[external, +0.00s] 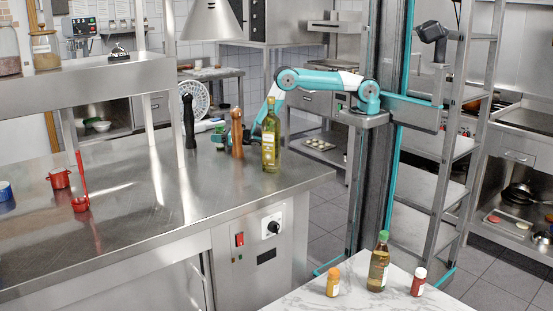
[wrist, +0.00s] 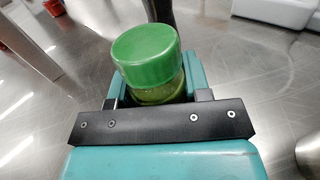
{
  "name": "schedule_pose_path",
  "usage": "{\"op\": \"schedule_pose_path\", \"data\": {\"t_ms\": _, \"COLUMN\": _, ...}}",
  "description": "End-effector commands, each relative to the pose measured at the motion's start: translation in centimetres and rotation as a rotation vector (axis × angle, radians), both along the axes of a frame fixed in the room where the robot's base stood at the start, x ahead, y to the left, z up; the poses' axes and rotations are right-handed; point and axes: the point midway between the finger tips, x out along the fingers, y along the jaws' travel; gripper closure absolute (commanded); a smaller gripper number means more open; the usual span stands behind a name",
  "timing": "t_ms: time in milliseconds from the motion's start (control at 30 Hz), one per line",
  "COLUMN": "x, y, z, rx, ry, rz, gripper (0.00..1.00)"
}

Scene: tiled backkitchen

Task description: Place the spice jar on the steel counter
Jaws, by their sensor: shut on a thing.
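The spice jar (wrist: 146,58) has a green lid and greenish contents in the wrist view. My gripper (wrist: 155,92) is shut around its body, with one teal finger on each side. In the external view my gripper (external: 222,140) is low over the far part of the steel counter (external: 130,205), behind the wooden mill. A bit of the jar's green lid (external: 220,128) shows there. The jar looks about upright. Its bottom is hidden, so I cannot tell whether it touches the counter.
A black mill (external: 189,122), a wooden mill (external: 237,135) and an oil bottle (external: 270,140) stand close around my gripper. Red pots (external: 60,179) are at the left. The counter's front middle is clear. A marble table (external: 350,298) with bottles is in the foreground.

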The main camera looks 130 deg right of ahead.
Motion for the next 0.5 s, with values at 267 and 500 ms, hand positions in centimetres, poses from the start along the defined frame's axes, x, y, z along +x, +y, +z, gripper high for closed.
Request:
{"op": "schedule_pose_path", "data": {"t_ms": 267, "x": -0.01, "y": -0.01, "z": -0.29, "rx": 0.000, "ry": 0.000, "rz": 0.000, "gripper": 0.30}}
{"op": "schedule_pose_path", "data": {"t_ms": 500, "x": -0.01, "y": -0.01, "z": -0.12, "rx": 0.000, "ry": 0.000, "rz": 0.000, "gripper": 0.30}}
